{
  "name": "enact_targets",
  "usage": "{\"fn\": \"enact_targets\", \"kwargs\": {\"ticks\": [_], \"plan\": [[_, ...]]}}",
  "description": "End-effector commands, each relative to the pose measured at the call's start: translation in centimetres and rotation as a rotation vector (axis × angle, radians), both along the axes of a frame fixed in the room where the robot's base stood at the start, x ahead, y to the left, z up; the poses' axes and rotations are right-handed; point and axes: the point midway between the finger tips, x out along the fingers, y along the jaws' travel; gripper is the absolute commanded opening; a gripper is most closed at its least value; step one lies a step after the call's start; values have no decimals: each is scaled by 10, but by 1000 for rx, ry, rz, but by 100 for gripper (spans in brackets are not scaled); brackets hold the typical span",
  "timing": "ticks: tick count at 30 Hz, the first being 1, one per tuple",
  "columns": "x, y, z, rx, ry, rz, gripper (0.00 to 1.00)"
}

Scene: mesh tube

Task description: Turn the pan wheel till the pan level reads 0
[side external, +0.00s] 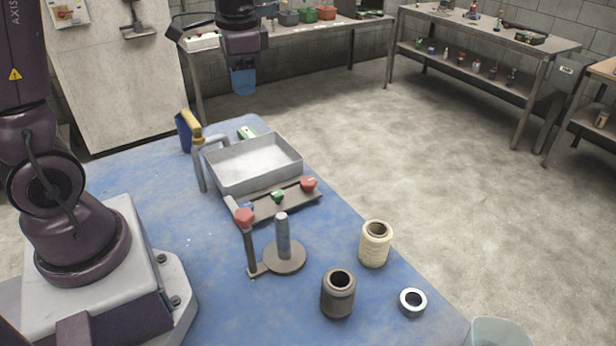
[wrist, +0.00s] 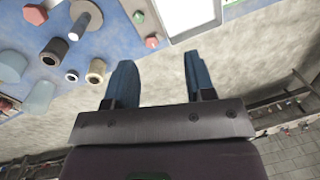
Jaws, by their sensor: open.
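The pan (side external: 212,172) is a grey, shallow rectangular tray with a pale inside, on the blue mat; its corner shows in the wrist view (wrist: 190,22). I cannot tell which is the pan wheel. A small green-and-white piece (side external: 247,132) lies behind the pan; whether it is the level is unclear, and no reading is legible. My gripper (wrist: 158,62) is open and empty, high above the mat and away from the knobs.
A round-based grey post (side external: 283,238) stands beside a red-topped post (side external: 245,220). A dark hollow cylinder (side external: 338,296), a cream one (side external: 375,246) and a metal ring (side external: 412,302) stand near the right edge. A yellow-and-blue item (side external: 187,130) and bent pipe (side external: 200,165) flank the pan.

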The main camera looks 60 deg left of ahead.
Motion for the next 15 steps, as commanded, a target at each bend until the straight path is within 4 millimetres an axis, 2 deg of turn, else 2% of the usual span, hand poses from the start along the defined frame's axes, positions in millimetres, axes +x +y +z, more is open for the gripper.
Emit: {"fn": "enact_targets", "kwargs": {"ticks": [1, 3, 9, 12, 14, 15], "plan": [[13, 0, -22, -12, 46, -46, 50], [32, -4, -48, -33, 84, -120, 50], [76, -23, -115, -122, 124, -338, 50], [97, -36, -131, -151, 98, -446, 50], [114, -41, -125, -137, 50, -527, 50], [116, -39, -123, -126, 41, -551, 50]]}}
